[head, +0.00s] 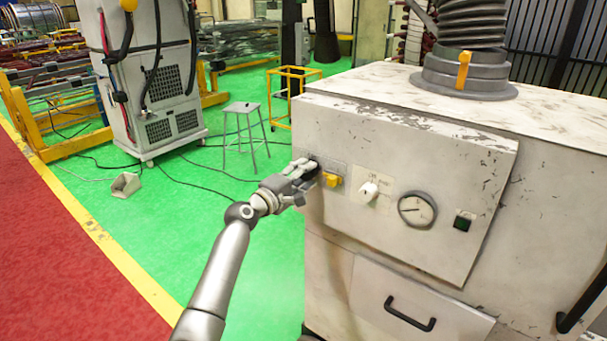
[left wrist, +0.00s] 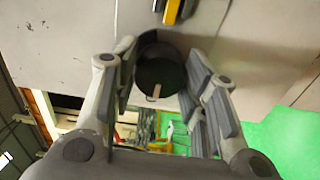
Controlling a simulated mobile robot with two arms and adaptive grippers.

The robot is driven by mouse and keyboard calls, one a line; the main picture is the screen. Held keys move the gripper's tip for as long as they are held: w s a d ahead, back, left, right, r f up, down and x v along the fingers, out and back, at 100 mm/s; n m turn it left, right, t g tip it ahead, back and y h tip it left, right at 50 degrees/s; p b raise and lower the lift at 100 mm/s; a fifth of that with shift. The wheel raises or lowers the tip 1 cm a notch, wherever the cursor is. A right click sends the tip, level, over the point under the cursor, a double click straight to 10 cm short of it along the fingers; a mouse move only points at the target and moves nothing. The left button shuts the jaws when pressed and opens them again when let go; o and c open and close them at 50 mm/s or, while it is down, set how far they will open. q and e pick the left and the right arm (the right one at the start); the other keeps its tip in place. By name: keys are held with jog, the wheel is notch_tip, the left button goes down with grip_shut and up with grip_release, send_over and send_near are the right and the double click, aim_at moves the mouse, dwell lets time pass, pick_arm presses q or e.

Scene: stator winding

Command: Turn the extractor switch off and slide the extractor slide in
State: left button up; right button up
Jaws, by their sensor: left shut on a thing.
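The extractor cabinet (head: 340,125) stands on the right in the head view. My left gripper (head: 304,176) is at the left end of its front panel, shut on a dark round knob, the likely extractor switch. In the left wrist view the knob (left wrist: 160,78) sits between the fingers of my left gripper (left wrist: 165,100), with a pale pointer mark on its face. In the head view the fingers mostly hide the knob. A yellow handle, likely the extractor slide (head: 463,70), stands upright on the grey duct collar on top. My right gripper is not in view.
Right of the knob are a yellow switch (head: 333,180), a white knob (head: 369,191), a round gauge (head: 417,209) and a dark green button (head: 463,222). A drawer handle (head: 409,314) is below. A stool (head: 245,130) stands on the open green floor.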

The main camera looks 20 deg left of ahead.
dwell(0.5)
pick_arm(q)
jog(key=o, duration=1)
jog(key=shift+a, duration=0.1)
jog(key=v, duration=1.2)
